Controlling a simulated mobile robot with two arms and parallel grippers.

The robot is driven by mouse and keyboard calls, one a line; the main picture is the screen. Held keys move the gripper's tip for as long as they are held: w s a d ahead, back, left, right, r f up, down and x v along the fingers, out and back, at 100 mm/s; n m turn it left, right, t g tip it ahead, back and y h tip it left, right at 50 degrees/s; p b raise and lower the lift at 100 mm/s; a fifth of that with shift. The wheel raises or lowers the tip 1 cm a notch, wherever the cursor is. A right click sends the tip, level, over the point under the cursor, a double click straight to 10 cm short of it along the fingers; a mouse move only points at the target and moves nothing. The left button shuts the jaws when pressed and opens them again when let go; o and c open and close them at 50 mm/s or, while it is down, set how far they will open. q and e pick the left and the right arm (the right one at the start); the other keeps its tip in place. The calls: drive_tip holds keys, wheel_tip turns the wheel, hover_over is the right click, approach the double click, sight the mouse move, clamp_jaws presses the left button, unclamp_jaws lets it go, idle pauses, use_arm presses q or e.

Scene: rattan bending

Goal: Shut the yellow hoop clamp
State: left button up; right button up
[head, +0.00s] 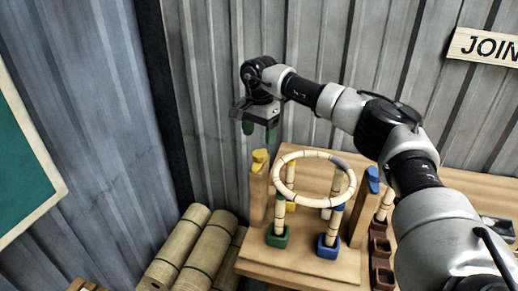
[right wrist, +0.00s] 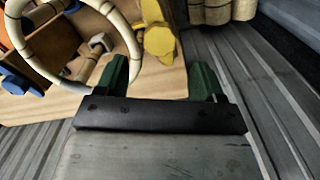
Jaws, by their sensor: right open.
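The yellow hoop clamp (head: 260,157) sits on top of a wooden post (head: 258,195) at the left of the rattan fixture. In the right wrist view the clamp (right wrist: 159,41) shows as a rounded yellow piece; I cannot tell how far it stands open. A pale rattan hoop (head: 284,187) with dark bands lies beside it, level above the fixture. My right gripper (head: 259,132) is open and empty, above the yellow clamp. In the right wrist view the clamp appears between and beyond its green fingers (right wrist: 161,70). My left gripper is not in view.
Green (head: 277,236) and blue (head: 328,247) sockets hold upright rattan pieces under the hoop. A blue clamp (head: 373,180) tops the right post. Rolled mats (head: 177,248) lie left of the fixture. A corrugated wall (head: 222,90) stands close behind my gripper.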

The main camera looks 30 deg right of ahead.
sight(260, 153)
wheel_tip(260, 153, down, 5)
drive_tip(key=shift+f+p, duration=0.15)
drive_tip(key=shift+p, duration=0.6)
drive_tip(key=shift+f, duration=0.55)
drive_tip(key=shift+c, duration=0.2)
drive_tip(key=c, duration=0.9)
